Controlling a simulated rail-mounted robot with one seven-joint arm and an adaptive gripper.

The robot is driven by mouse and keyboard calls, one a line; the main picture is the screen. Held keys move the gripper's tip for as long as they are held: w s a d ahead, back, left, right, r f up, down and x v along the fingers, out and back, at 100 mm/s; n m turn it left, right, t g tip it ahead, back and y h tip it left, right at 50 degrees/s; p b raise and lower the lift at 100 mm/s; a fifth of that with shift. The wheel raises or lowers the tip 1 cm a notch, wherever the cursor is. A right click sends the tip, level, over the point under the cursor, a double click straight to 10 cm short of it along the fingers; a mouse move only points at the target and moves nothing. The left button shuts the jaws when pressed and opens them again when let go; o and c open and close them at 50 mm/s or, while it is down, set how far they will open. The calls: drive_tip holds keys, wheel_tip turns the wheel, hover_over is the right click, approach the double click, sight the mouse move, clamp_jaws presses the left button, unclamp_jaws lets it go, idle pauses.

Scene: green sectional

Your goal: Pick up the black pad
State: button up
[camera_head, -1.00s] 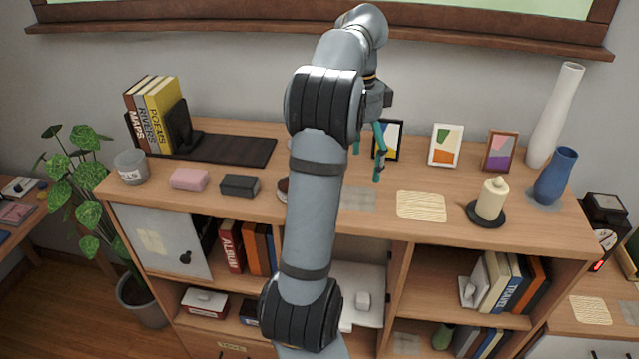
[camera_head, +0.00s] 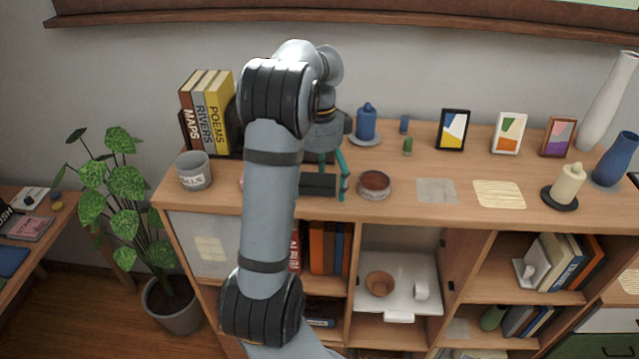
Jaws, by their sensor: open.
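The black pad (camera_head: 318,184) is a small dark block lying on the cabinet top near its front edge, just right of my arm. My gripper (camera_head: 334,182) is open and points down at it. One teal finger is in front of or beside the pad's right end; the other is partly seen behind the pad. I cannot tell whether the fingers touch it.
A grey cup (camera_head: 194,170) is at left.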

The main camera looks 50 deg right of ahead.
sight(317, 182)
drive_tip(key=shift+w+a, duration=0.15)
drive_tip(key=shift+w, duration=0.1)
drive_tip(key=c, duration=1.1)
drive_tip(key=shift+r, duration=0.1)
drive_tip(key=shift+r, duration=0.25)
wheel_tip(317, 182, up, 4)
drive_tip(key=shift+f+b, duration=0.25)
drive_tip(key=shift+b, duration=0.05)
drive_tip(key=s+d+r+p, duration=0.3)
drive_tip(key=d+r, duration=0.3)
drive_tip(key=d, duration=0.5)
drive_tip(key=shift+s+r+p, duration=0.35)
drive_tip(key=shift+s+r, duration=0.05)
drive_tip(key=shift+s, duration=0.25)
